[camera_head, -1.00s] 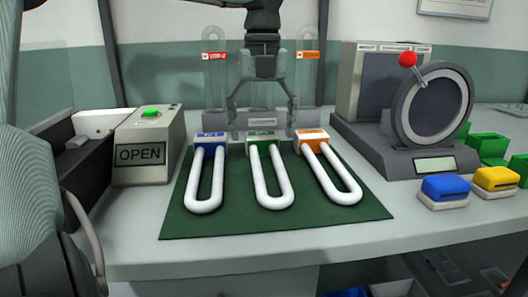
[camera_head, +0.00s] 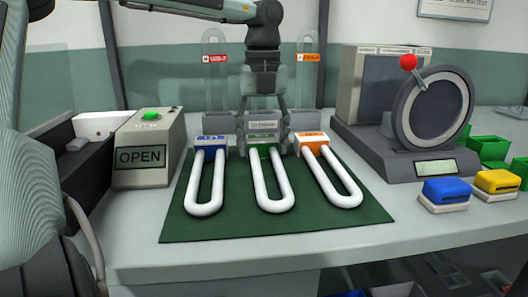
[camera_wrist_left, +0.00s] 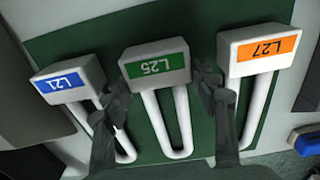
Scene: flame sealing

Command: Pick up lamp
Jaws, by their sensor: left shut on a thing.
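Three U-shaped white lamps lie on a dark green mat (camera_head: 300,226). The middle one is the green-labelled lamp (camera_head: 274,190), which reads L25 in the left wrist view (camera_wrist_left: 155,66). To its left is the blue-labelled lamp L21 (camera_head: 205,185), and to its right the orange-labelled lamp L27 (camera_head: 335,180). My left gripper (camera_head: 264,146) is shut on the cap end of the green-labelled lamp, one finger on each side. The fingers also show in the left wrist view (camera_wrist_left: 160,92). The lamp still appears to lie on the mat. My right gripper is not in view.
Clear upright tubes (camera_head: 214,75) stand behind the gripper. A box reading OPEN (camera_head: 146,157) with a green button is at left. A dial device (camera_head: 435,105) with a red knob, blue (camera_head: 445,192) and yellow (camera_head: 496,182) blocks and green bins are at right.

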